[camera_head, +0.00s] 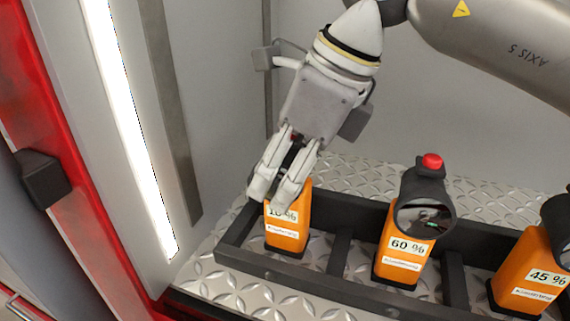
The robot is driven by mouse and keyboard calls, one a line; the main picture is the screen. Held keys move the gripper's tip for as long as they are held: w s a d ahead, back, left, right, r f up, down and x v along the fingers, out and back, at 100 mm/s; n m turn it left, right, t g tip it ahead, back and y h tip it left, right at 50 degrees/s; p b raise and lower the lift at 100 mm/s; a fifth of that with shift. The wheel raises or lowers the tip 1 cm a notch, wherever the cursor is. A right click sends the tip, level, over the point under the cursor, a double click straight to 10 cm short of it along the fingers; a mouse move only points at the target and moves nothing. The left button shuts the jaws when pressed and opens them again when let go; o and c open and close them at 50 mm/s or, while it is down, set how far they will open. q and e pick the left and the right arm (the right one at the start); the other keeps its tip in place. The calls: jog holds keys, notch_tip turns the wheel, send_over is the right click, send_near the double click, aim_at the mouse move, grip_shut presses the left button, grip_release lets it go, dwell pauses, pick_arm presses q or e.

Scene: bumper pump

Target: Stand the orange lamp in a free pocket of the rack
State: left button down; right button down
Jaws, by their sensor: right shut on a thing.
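An orange lamp (287,238) labelled what looks like 10 % is upright at the leftmost pocket of the black rack (300,283). Its lower end shows within the pocket's frame; I cannot tell whether it rests on the floor. My right gripper (279,190) comes down from above and is shut on this lamp; the fingers hide its top and part of its label. My left gripper is not in view.
A second orange lamp (402,258) marked 60 %, with a black head and red knob, stands in the middle pocket. A third (527,275) marked 45 % stands at the right, cut by the picture edge. A wall with a light strip (130,130) rises close on the left.

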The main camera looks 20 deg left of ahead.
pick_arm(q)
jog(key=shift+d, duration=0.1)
pick_arm(e)
jog(key=shift+f, duration=0.15)
jog(key=c, duration=0.9)
grip_release()
jog(key=shift+f, duration=0.1)
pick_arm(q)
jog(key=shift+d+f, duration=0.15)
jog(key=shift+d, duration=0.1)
pick_arm(e)
jog(key=o, duration=0.5)
jog(key=shift+c, duration=0.2)
jog(key=shift+r, duration=0.35)
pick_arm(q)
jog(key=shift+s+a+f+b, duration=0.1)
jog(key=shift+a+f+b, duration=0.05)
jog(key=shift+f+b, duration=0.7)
pick_arm(e)
jog(key=v, duration=1.1)
jog(key=shift+d+r, duration=0.25)
jog(key=shift+r, duration=0.05)
